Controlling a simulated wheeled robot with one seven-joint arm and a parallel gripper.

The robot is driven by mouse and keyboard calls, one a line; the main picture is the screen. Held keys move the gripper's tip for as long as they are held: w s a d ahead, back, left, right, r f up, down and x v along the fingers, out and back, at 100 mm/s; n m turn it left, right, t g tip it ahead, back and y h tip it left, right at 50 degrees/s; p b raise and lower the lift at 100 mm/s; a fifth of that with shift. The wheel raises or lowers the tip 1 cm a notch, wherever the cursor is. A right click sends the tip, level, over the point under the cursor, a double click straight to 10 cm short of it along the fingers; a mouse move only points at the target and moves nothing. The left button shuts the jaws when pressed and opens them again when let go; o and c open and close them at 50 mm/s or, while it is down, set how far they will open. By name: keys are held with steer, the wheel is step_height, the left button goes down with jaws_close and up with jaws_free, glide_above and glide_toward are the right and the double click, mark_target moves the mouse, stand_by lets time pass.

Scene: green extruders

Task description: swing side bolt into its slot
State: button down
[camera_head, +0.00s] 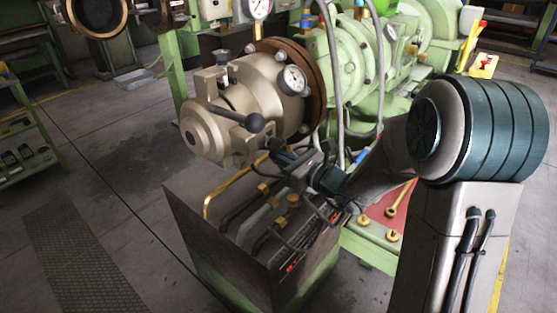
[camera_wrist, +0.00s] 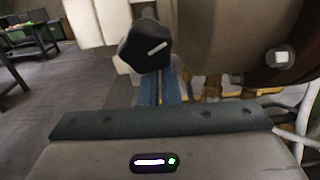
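The side bolt's black knob (camera_head: 254,122) is at the lower right side of the beige extruder head (camera_head: 205,135). In the wrist view the dark, lobed knob (camera_wrist: 147,45) is near the top middle, with the beige housing (camera_wrist: 215,35) to its right. My gripper (camera_head: 274,145) reaches in from the right, just below and right of the knob. In the wrist view its blue fingers (camera_wrist: 161,88) are close together, and their tips are hidden by the knob. I cannot tell whether they touch or hold the bolt. The slot cannot be made out clearly.
A dark open-topped box with pipes (camera_head: 215,235) stands below.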

steer(key=shift+a+r, duration=0.5)
steer(key=shift+r, duration=0.4)
steer(key=shift+s+d+r+p, duration=0.2)
steer(key=shift+r+p, duration=0.2)
steer(key=shift+r, duration=0.15)
steer(key=shift+s+f+b, duration=0.15)
steer(key=shift+f+b, duration=0.45)
steer(key=shift+f, duration=0.25)
steer(key=s+d+f+b, duration=0.1)
steer(key=s+d+f, duration=0.1)
steer(key=s+d, duration=0.3)
steer(key=shift+d+f, duration=0.4)
steer(key=shift+d, duration=0.4)
